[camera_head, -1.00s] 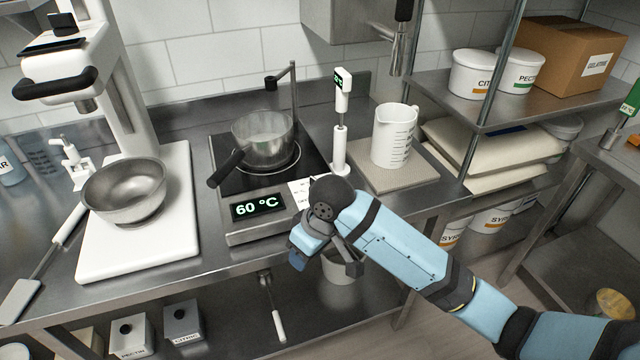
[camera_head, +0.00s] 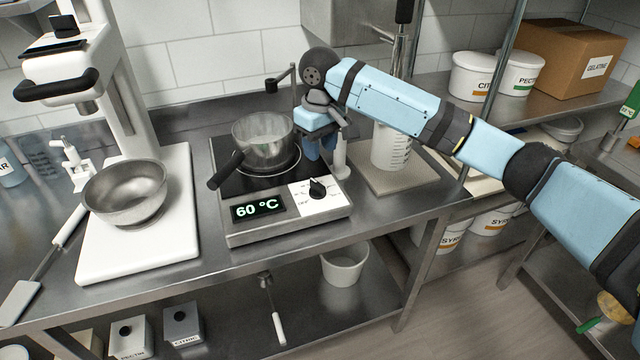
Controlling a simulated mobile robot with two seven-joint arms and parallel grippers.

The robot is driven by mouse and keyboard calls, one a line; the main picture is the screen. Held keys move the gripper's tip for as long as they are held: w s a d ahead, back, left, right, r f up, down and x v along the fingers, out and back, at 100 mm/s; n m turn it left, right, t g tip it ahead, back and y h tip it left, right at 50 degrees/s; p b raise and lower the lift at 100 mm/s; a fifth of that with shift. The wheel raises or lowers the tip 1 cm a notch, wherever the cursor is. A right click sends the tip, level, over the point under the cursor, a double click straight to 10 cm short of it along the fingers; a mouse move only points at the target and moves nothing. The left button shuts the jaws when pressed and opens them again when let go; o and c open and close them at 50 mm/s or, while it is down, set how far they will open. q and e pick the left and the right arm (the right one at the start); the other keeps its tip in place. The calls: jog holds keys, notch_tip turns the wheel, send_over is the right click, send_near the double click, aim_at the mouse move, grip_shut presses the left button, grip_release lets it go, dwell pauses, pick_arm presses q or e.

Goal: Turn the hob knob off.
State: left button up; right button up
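The hob (camera_head: 275,228) stands on the steel counter, its display (camera_head: 257,208) reading 60 °C. The black hob knob (camera_head: 318,189) sits on a white panel at the right of the hob's front, its printed marks too small to read for certain. A steel pot (camera_head: 263,143) with a black handle stands on the hob's glass top. My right gripper (camera_head: 318,150) hangs pointing down behind and above the knob, right of the pot and apart from the knob. Its blue fingers overlap in view, so their opening is unclear. My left gripper is not in view.
A white measuring jug (camera_head: 391,140) on a board stands behind my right arm, and a white probe stand (camera_head: 340,160) is close to the gripper. A steel bowl (camera_head: 125,192) is at left. The counter's front edge before the hob is clear.

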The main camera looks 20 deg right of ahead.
aim_at(320, 185)
notch_tip(320, 185, down, 11)
jog(key=shift+r, duration=0.1)
dwell(0.3)
grip_shut()
